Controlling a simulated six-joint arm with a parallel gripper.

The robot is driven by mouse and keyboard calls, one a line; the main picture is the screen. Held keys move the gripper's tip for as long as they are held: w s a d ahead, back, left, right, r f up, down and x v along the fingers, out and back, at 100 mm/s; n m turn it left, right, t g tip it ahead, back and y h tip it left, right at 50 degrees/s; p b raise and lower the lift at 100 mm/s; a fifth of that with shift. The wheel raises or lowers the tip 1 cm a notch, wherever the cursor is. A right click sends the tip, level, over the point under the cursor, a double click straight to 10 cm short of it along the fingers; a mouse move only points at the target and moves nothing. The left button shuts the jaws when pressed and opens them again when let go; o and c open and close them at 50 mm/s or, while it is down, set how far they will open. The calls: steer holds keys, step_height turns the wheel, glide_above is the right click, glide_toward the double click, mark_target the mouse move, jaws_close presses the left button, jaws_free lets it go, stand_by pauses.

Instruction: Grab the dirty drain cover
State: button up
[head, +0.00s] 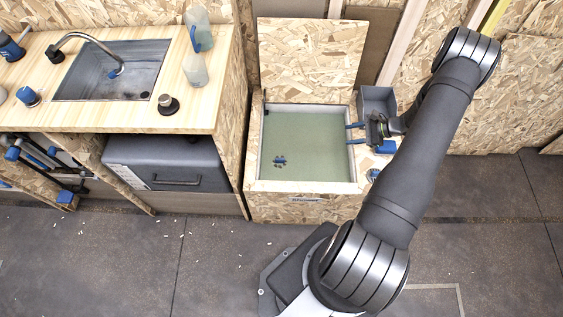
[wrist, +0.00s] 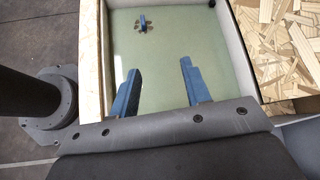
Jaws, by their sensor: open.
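The drain cover (head: 279,161) is a small dark round piece with a blue raised handle. It lies on the green floor of an open box, left of the box's middle in the head view. In the wrist view the drain cover (wrist: 143,26) is near the top, its blue handle upright over a brown, petal-shaped disc. My gripper (head: 349,133) is at the right side of the box. Its blue fingers (wrist: 160,72) are apart with nothing between them, and they point toward the box floor, well short of the drain cover.
The open box (head: 303,187) has a raised wooden lid (head: 312,52) behind it. A grey bin (head: 377,100) stands at its back right. A wooden counter with a sink (head: 112,70) and bottles (head: 195,70) is at left. The box floor around the cover is clear.

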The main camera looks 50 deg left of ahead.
steer(key=s+a+f+m+g+y, duration=0.1)
steer(key=s+a+f+m, duration=0.4)
steer(key=s+f, duration=0.55)
steer(key=n, duration=0.1)
glide_toward(282, 159)
steer(key=x, duration=0.3)
steer(key=shift+w+a, duration=0.2)
steer(key=shift+s+x, duration=0.25)
steer(key=shift+x, duration=2.95)
steer(key=shift+d, duration=0.2)
jaws_close()
